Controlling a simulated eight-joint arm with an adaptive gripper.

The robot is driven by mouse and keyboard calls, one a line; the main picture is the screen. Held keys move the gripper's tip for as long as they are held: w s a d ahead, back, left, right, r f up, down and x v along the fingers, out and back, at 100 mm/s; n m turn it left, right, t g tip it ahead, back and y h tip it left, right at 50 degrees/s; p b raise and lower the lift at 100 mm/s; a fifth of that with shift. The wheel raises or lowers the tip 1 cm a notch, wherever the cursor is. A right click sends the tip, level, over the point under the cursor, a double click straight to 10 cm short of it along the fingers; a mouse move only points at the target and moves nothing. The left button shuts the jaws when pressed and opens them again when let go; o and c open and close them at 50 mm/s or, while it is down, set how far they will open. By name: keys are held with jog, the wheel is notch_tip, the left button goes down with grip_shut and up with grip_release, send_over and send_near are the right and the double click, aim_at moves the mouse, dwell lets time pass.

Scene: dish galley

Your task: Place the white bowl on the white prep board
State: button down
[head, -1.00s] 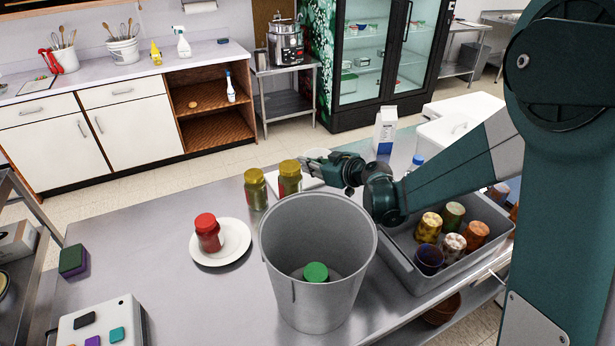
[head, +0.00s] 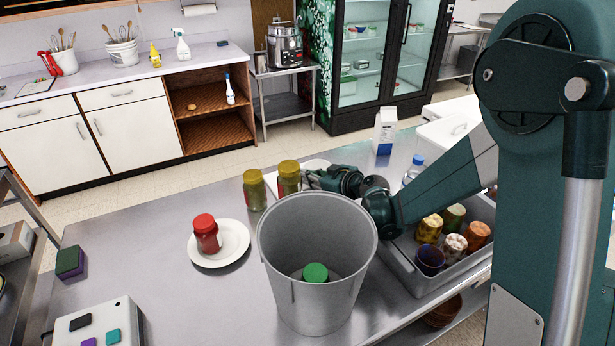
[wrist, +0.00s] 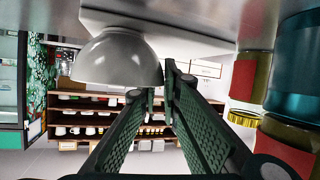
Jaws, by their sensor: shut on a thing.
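The white bowl (wrist: 116,60) shows in the wrist view, which looks upside down, with its rounded base toward the white prep board (wrist: 190,43). My gripper (wrist: 168,72) is shut on the bowl's rim. The bowl is right at the board; I cannot tell whether they touch. In the head view my gripper (head: 312,178) is behind the grey bucket, beside the yellow-lidded jars, and largely hides the bowl and board.
Two yellow-lidded jars (head: 288,178) stand close beside my gripper. A tall grey bucket (head: 318,225) is in front of it. A crate of jars (head: 405,268) is at right. A white carton (head: 385,132) stands behind. A plate (head: 232,240) holds a red jar.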

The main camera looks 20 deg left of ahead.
jog(key=shift+f, duration=0.1)
jog(key=c, duration=2.5)
grip_release()
jog(key=shift+r, duration=0.2)
jog(key=p+v, duration=0.2)
jog(key=v, duration=1)
jog(key=shift+f, duration=0.1)
